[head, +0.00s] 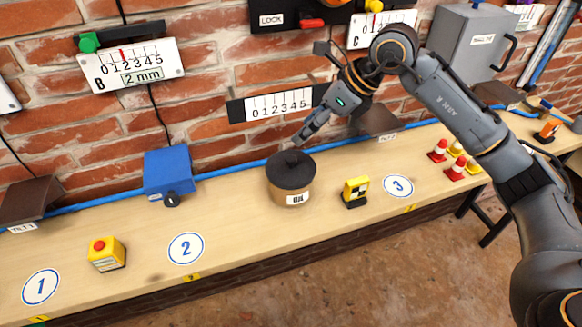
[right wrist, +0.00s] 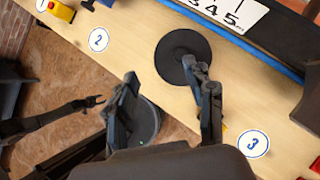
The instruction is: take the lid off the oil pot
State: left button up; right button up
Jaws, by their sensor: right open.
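The oil pot (head: 290,197) is a tan round pot with an "OIL" label, standing on the wooden bench. Its dark lid (head: 291,170) with a small knob sits on top. In the right wrist view the lid (right wrist: 172,62) shows as a dark disc, its right part hidden behind a finger. My right gripper (head: 304,135) is open and empty, above and just behind the lid; its spread fingers (right wrist: 160,72) also show in the right wrist view. My left gripper (right wrist: 94,102) is small and dark there, away from the bench; its jaw state is unclear.
A yellow-black block (head: 355,192) stands right of the pot. A blue box (head: 168,173) and a yellow box with a red button (head: 107,254) are to the left. Small cones (head: 456,168) stand at right. The brick wall with scale plates (head: 278,106) rises close behind.

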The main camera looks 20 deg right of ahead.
jog(key=d+h, duration=0.1)
jog(key=d, duration=0.1)
jog(key=p, duration=0.2)
send_over(292, 158)
jog(key=s+d, duration=0.2)
notch_tip(292, 158, down, 7)
jog(key=shift+a+f, duration=0.1)
jog(key=p+x, duration=0.1)
jog(key=x, duration=0.1)
jog(key=p+x, duration=0.1)
jog(key=x, duration=0.1)
jog(key=shift+f, duration=0.45)
jog(key=shift+w+f, duration=0.15)
jog(key=shift+f, duration=0.15)
grip_shut()
